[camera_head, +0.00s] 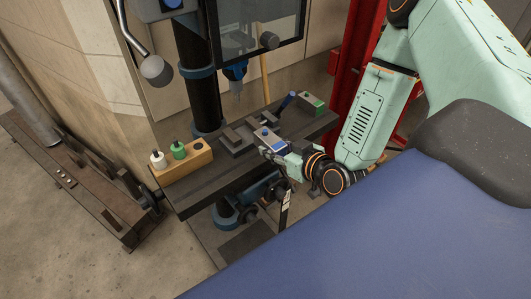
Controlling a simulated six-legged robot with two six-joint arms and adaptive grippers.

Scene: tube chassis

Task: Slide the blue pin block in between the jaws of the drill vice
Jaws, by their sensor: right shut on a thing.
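My right gripper (272,145) comes in from the right over the drill table. It is shut on the blue pin block (266,133), a small grey block with a blue spot on top. The fingers partly hide the block. The drill vice (234,142) is a dark vice on the table, just left of the gripper, with raised jaws. The block is at the vice's right side. I cannot tell whether it touches the vice or is between the jaws. My left gripper is out of view.
A wooden holder (182,167) with a white piece and a green piece stands at the table's left end. A green block (311,104) sits at the far right end. The drill chuck (236,72) hangs above the vice. The drill column (198,80) stands behind the table (225,180).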

